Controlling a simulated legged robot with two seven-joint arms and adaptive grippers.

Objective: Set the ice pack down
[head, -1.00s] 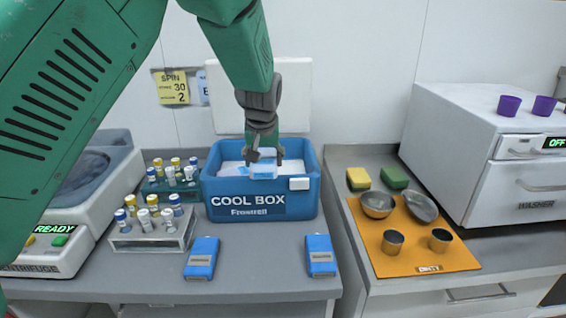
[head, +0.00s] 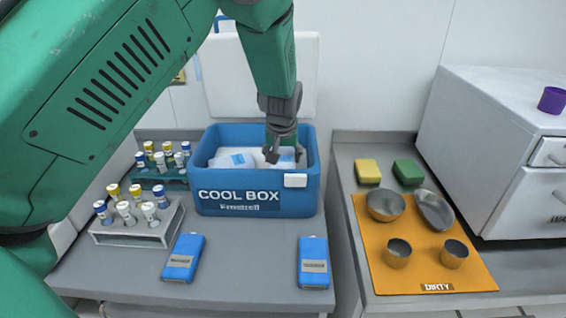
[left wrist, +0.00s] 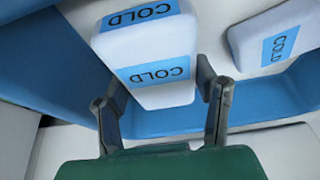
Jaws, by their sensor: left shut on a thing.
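The blue cool box (head: 240,200) stands on the counter and is open at the top. My left gripper (head: 285,153) reaches down into its right half. It is shut on a white ice pack with a blue COLD label (left wrist: 148,55), which sits between the two fingers in the left wrist view. In the head view the fingers partly cover this pack. Another white ice pack (left wrist: 272,38) lies beside it in the box and also shows left of the gripper in the head view (head: 233,161). I cannot tell whether the held pack touches the box floor. My right gripper is out of view.
Two blue packs (head: 184,258) (head: 313,262) lie on the counter before the box. Vial racks (head: 135,235) (head: 162,180) stand left of it. An orange mat (head: 425,275) with metal bowls and cups lies right. Bare counter (head: 250,270) shows between the blue packs.

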